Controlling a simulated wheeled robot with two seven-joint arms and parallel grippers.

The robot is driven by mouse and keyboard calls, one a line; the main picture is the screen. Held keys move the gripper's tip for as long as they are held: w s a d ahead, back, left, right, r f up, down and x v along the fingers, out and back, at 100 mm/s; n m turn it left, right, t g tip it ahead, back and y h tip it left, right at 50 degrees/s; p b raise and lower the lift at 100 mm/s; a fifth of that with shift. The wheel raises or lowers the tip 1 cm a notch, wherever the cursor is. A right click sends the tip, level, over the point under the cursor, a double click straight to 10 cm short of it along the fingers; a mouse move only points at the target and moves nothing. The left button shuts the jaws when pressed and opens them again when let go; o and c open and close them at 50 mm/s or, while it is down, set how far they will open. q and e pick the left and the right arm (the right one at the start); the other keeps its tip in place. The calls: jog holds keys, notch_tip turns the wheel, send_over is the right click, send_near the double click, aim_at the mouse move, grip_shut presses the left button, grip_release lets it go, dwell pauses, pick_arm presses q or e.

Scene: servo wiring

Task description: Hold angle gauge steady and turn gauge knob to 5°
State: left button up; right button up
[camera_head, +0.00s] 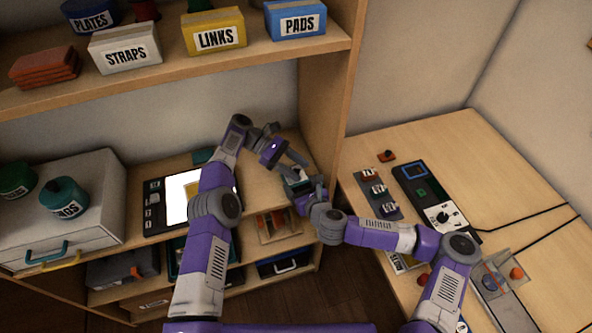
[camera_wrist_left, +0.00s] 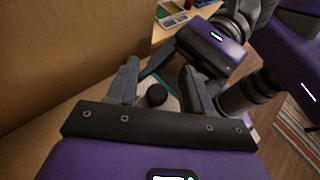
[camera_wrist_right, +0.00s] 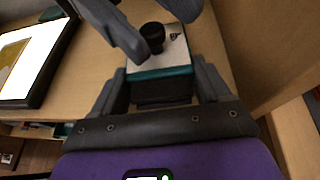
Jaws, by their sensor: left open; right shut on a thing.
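The angle gauge (camera_wrist_right: 162,62) is a small box with a pale top face, a teal edge and a black knob (camera_wrist_right: 152,34). It sits on the right end of the wooden shelf in the head view. My right gripper (camera_wrist_right: 165,90) is shut on the gauge body, a finger on each side. My left gripper (camera_wrist_left: 158,75) is open, its two fingers either side of the black knob in the left wrist view, apart from it. In the head view the gauge (camera_head: 296,178) is partly hidden by both grippers. The knob's pointer and angle marks are too small to read.
A lit tablet-like panel (camera_wrist_right: 28,55) lies on the shelf left of the gauge. A wooden upright (camera_head: 325,110) stands close on the right. The work table (camera_head: 440,140) holds a black device (camera_head: 437,200) and small parts. Labelled bins sit on the upper shelf.

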pick_arm(q)
notch_tip(320, 180, up, 8)
jog(key=shift+r, duration=0.15)
jog(key=shift+d, duration=0.15)
jog(key=s+d+f+m+t+y, duration=0.1)
jog(key=d+f+m+t+y, duration=0.1)
jog(key=d+m+y, duration=0.3)
notch_tip(320, 180, up, 5)
jog(key=m+t+y, duration=0.2)
jog(key=t+y, duration=0.2)
jog(key=y, duration=0.3)
send_over(297, 171)
notch_tip(297, 171, down, 12)
jog(key=shift+a+f, duration=0.1)
jog(key=shift+a, duration=0.05)
grip_shut()
